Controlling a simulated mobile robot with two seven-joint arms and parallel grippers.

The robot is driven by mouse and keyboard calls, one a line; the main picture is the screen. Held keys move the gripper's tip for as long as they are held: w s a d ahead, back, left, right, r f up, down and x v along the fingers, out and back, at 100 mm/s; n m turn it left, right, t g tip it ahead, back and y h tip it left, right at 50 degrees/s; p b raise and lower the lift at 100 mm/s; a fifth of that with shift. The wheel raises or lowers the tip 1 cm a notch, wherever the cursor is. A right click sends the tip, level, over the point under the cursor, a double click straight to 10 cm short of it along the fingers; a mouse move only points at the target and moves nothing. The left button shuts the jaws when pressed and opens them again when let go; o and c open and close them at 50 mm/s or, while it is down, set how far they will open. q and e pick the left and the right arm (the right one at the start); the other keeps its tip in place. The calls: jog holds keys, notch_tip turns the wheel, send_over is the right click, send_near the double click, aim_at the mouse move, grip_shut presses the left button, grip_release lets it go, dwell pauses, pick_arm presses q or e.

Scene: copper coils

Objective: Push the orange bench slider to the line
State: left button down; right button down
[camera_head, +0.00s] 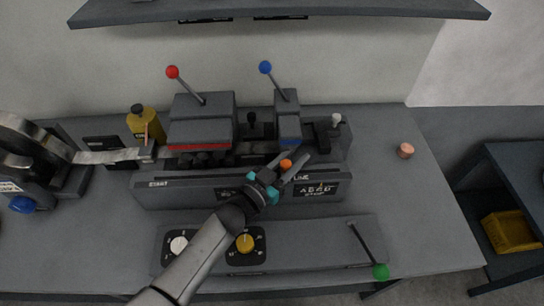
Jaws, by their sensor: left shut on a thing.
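The orange bench slider (286,164) shows as a small orange knob at the front of the long grey machine (165,196), right of its middle. My left gripper (293,160) reaches in from the lower left and is shut on the knob, with one finger on each side. The fingers and wrist hide most of the slider and the track around it. A white "LINE" label (301,177) is on the machine's front just right of the wrist. The line mark itself I cannot make out. My right gripper is not in view.
Levers with a red ball (172,72) and a blue ball (265,67) rise behind the slider. A yellow bottle (146,126) stands to the left. A front panel has dials and a green-ended lever (380,271).

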aim_at(260, 160)
pick_arm(q)
jog(key=shift+s+d, duration=0.1)
jog(key=shift+d, duration=0.45)
jog(key=c, duration=0.6)
grip_release()
jog(key=shift+a, duration=0.1)
jog(key=a, duration=0.9)
jog(key=shift+w, duration=0.2)
jog(key=a, duration=0.3)
jog(key=a+b, duration=0.1)
jog(key=a, duration=0.3)
jog(key=a+b, duration=0.1)
jog(key=a, duration=0.3)
jog(key=shift+w+a+f, duration=0.1)
jog(key=shift+w+a, duration=0.15)
jog(key=v, duration=1.3)
jog(key=shift+s+a+b, duration=0.1)
jog(key=shift+s+b, duration=0.05)
jog(key=shift+b, duration=0.15)
